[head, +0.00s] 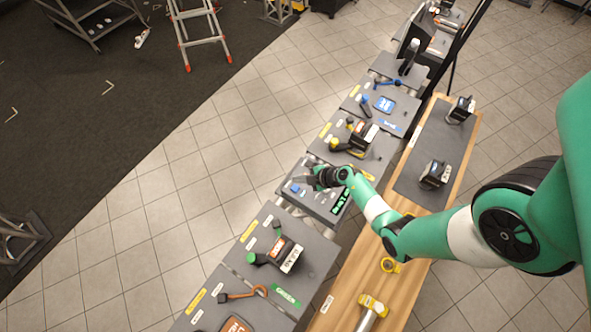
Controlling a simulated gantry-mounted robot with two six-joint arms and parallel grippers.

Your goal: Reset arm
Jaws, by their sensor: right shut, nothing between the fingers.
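My right arm, green and white, comes in from the right and reaches across the wooden bench to the row of grey stations. My right gripper (311,179) is small and dark at the arm's end, shut and empty over the middle grey station (322,208). A small blue item (295,188) lies beside the gripper on its left. A dark display with green characters (341,202) is partly below the wrist. Whether the fingertips touch the surface cannot be told. My left gripper is not in view.
The wooden bench (352,275) bears a dark mat (447,134) with two black devices (434,174) (460,109), a yellow ring (389,265) and a yellow-headed tool (372,308). Neighbouring stations hold a green-handled device (278,254) and a yellow-handled one (353,138).

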